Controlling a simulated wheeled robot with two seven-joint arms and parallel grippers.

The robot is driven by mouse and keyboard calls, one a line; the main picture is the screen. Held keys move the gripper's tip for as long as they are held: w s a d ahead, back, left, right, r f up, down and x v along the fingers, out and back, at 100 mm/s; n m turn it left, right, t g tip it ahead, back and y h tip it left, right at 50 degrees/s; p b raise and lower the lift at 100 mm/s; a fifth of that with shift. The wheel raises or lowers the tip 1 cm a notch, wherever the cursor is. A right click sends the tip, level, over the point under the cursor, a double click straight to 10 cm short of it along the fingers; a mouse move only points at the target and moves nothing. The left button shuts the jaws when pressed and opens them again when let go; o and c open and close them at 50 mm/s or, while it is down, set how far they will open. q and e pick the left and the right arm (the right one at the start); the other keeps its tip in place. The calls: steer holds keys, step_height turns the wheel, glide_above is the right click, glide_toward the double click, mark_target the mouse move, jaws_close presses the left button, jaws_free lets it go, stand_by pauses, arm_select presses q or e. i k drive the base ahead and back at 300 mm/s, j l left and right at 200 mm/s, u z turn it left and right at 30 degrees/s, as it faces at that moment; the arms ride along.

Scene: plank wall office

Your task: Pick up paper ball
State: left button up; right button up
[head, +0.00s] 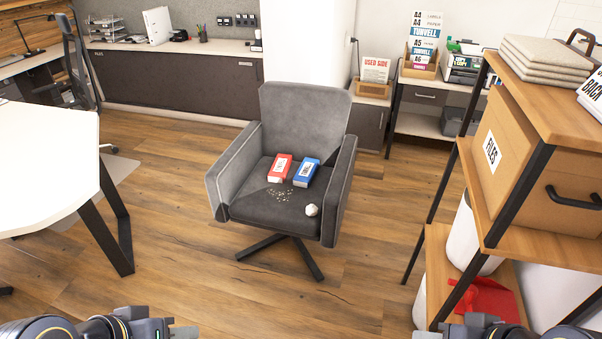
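A small white crumpled paper ball (312,210) lies on the front right part of the grey armchair's seat (268,212), near the right armrest. A red box (280,168) and a blue box (306,173) lie behind it on the same seat. Small pale crumbs (283,194) are scattered to its left. My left gripper (183,332) shows at the bottom edge, well in front of and below the chair, partly cut off. My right gripper (427,335) barely shows at the bottom edge on the right. Neither gripper is near the paper ball. Their finger openings cannot be made out.
A white table (45,160) stands at left. A wooden shelf (556,105) with a files box (510,155), a white bin (463,240) and a red dustpan (487,299) stands at right. Low cabinets line the back. Wooden floor (210,275) in front of the chair is clear.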

mark_target(311, 209)
steer(key=i+j, duration=0.3)
steer(key=i, duration=0.2)
steer(key=i+j, duration=0.3)
steer(key=i, duration=0.25)
steer(key=i+j, duration=0.3)
steer(key=i, duration=0.2)
steer(key=i+j, duration=0.3)
steer(key=i, duration=0.2)
